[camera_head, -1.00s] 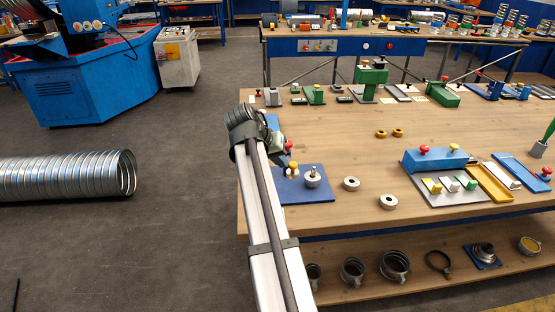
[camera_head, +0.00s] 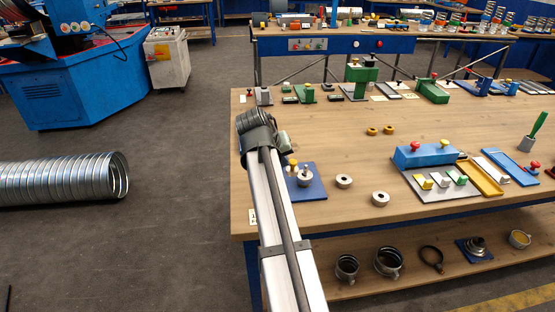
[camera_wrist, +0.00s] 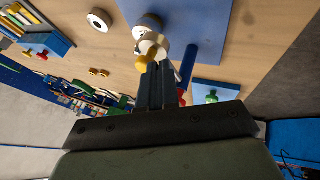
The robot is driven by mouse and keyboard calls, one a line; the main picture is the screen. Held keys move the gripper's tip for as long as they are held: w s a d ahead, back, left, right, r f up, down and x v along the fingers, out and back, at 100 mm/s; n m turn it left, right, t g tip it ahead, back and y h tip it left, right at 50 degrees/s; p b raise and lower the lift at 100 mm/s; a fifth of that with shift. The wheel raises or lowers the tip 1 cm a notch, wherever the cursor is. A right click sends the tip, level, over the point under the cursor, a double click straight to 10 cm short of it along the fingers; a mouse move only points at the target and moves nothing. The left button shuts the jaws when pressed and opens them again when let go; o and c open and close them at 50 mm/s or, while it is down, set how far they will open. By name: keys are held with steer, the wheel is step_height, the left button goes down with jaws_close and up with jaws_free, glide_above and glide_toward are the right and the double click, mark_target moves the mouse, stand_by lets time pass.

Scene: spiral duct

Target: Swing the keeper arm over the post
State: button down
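A blue plate (camera_head: 312,188) lies at the table's near left corner and fills the top of the wrist view (camera_wrist: 207,22). On it stands a round metal post (camera_head: 304,175), with a yellow knob (camera_wrist: 144,61) and pale round parts beside it. A blue bar (camera_wrist: 188,65) lies to the right of my fingers, with a red knob (camera_wrist: 182,97) near its lower end; I cannot tell for sure whether this is the keeper arm. My gripper (camera_wrist: 158,68) has its fingers close together, tips beside the yellow knob. Whether they touch it is unclear. In the head view my arm hides the fingers.
Two pale rings (camera_head: 344,181) lie right of the plate, with two small yellow rings (camera_head: 380,131) farther back. A blue block with knobs (camera_head: 428,154) stands to the right. Another blue plate with a green knob (camera_wrist: 212,97) is near my gripper. The table middle is mostly clear.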

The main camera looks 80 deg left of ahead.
mark_target(297, 170)
steer(key=w+n+g+y, duration=0.1)
steer(key=w+n, duration=0.1)
steer(key=shift+w+a+n, duration=0.1)
steer(key=shift+w+n, duration=0.25)
steer(key=shift+n, duration=0.05)
steer(key=shift+w+a+n+g+y, duration=0.15)
steer(key=shift+w+n+g, duration=0.15)
steer(key=shift+w+n, duration=0.2)
steer(key=shift+w+a+n+g+y, duration=0.15)
steer(key=shift+w+n+g, duration=0.15)
steer(key=shift+w+n, duration=0.15)
steer(key=shift+w+a, duration=0.3)
steer(key=shift+w, duration=0.25)
steer(key=s+d, duration=0.1)
steer(key=s+d+r, duration=0.1)
steer(key=s, duration=0.1)
steer(key=shift+s+d, duration=0.2)
steer(key=shift+d, duration=0.2)
steer(key=v, duration=0.9)
steer(key=shift+w+r, duration=0.3)
steer(key=shift+w, duration=0.05)
steer(key=shift+d, duration=0.1)
